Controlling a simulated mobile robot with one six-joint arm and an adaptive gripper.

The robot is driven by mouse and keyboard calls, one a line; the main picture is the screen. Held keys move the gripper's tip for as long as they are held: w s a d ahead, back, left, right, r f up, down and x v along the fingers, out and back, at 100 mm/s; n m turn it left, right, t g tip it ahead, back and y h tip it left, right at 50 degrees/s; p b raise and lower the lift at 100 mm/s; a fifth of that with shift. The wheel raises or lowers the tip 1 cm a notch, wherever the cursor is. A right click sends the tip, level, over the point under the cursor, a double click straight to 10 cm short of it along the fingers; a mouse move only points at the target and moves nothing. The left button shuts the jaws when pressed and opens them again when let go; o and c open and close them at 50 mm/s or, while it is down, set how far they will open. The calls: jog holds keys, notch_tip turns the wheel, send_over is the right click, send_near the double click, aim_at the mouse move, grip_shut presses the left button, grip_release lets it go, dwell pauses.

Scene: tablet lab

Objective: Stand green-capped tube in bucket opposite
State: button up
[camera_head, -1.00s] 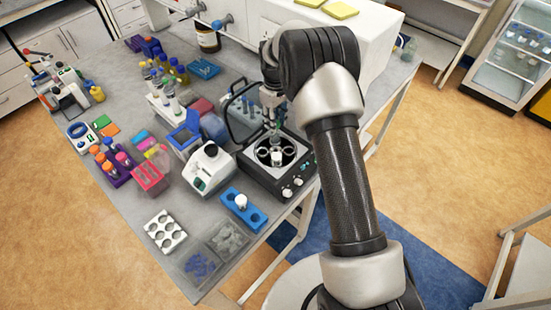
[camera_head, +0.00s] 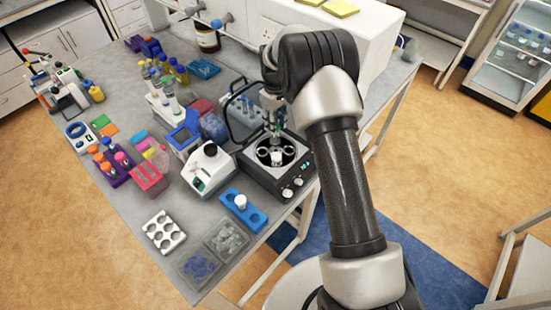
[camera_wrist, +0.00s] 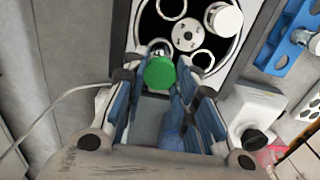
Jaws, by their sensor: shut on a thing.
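The green-capped tube (camera_wrist: 160,73) is between my gripper's fingers (camera_wrist: 166,82) in the wrist view, with the gripper shut on it. The cap hides the tube's body. The cap overlaps the lower-left bucket (camera_wrist: 158,45) of the centrifuge rotor (camera_wrist: 188,37); I cannot tell how deep the tube is. A white-capped tube (camera_wrist: 226,19) stands in the upper-right bucket, across the hub from it. The other two buckets (camera_wrist: 172,7) and (camera_wrist: 203,61) look empty. In the head view my gripper (camera_head: 276,128) hangs over the open centrifuge (camera_head: 268,180).
A blue rack (camera_head: 243,209) with a white-capped item stands in front of the centrifuge. A white instrument (camera_head: 208,167) is on its left. The raised lid (camera_head: 243,108) is behind. Further left are tube racks and a pink box (camera_head: 149,179).

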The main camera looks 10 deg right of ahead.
jog(key=shift+f+b, duration=0.35)
jog(key=shift+f, duration=0.3)
jog(key=shift+f, duration=0.15)
jog(key=shift+f+b, duration=0.8)
jog(key=shift+f, duration=0.3)
jog(key=shift+f, duration=0.1)
jog(key=o, duration=0.9)
jog(key=shift+o, duration=0.2)
